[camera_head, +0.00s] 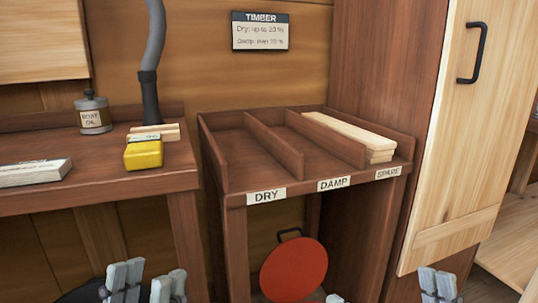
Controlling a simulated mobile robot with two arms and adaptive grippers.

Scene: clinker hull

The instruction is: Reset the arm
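My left gripper (145,287) shows at the bottom left edge, in front of the bench. Its grey fingertips stand apart with nothing seen between them. My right gripper (387,293) is at the bottom edge, right of centre. One finger shows clearly and only the tip of the other shows further left, with a wide gap and nothing seen held. Both arms are out of the frame below, so their pose is hidden.
A bench (100,165) at left bears a can (94,115), a yellow block-like device (143,155) and pale wood pieces (35,172). The rack (235,190) has empty DRY and DAMP bays; SPARE holds planks (350,133). A red disc (293,270) stands below; a cabinet door (458,130) is right.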

